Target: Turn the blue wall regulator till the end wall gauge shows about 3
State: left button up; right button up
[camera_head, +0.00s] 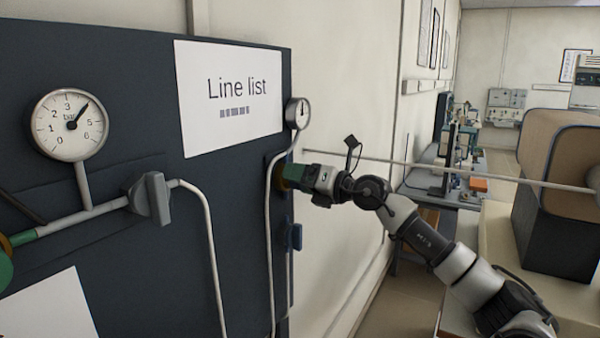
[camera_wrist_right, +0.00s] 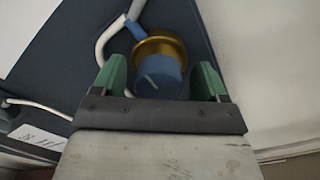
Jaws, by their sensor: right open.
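The blue regulator (camera_wrist_right: 158,75) has a round blue knob with a pale mark and a brass collar, seen in the right wrist view. My right gripper (camera_wrist_right: 160,82) has its green fingers apart, one on each side of the knob; contact cannot be told. In the head view my right gripper (camera_head: 288,177) is at the dark panel's right edge and hides most of the regulator. A small gauge (camera_head: 298,112) stands just above it. Its needle points roughly straight up, but its figures are too small to read. My left gripper is not in view.
The dark panel (camera_head: 140,75) carries a larger gauge (camera_head: 69,124), its needle near 4, a grey handle (camera_head: 152,198) and white pipes. A blue part (camera_head: 294,237) is below my gripper. A pale horizontal rod (camera_head: 440,167) crosses behind my arm. A brown-topped box (camera_head: 560,180) stands right.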

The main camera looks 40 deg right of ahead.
jog(key=shift+c, duration=0.3)
jog(key=c, duration=0.9)
jog(key=shift+b, duration=0.4)
jog(key=shift+a, duration=0.1)
jog(key=o, duration=1)
jog(key=shift+c, duration=0.2)
